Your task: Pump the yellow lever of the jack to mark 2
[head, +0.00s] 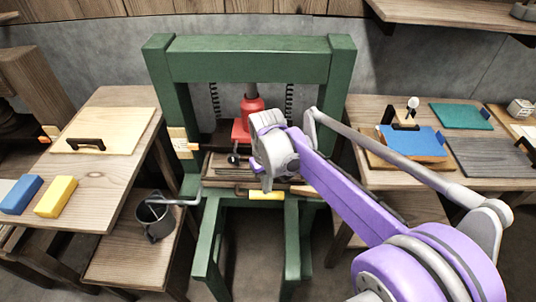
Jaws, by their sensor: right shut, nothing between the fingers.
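The red jack (251,112) stands in the middle of a green press frame (250,62). A yellow lever (266,195) sticks out low at the front of the press. My right gripper (267,187) is shut and empty, just above the yellow lever. I cannot tell whether it touches the lever. My right arm hides part of the press behind it. A cream scale plate (178,138) with an orange pointer is on the left post; its marks are too small to read. My left gripper is not in view.
A left table holds a pale board (104,130) with a dark handle, a blue block (21,194) and a yellow block (56,197). A grey pot (155,218) stands on a lower shelf. A right table holds a blue book-like item (413,143) and a green sheet (461,116).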

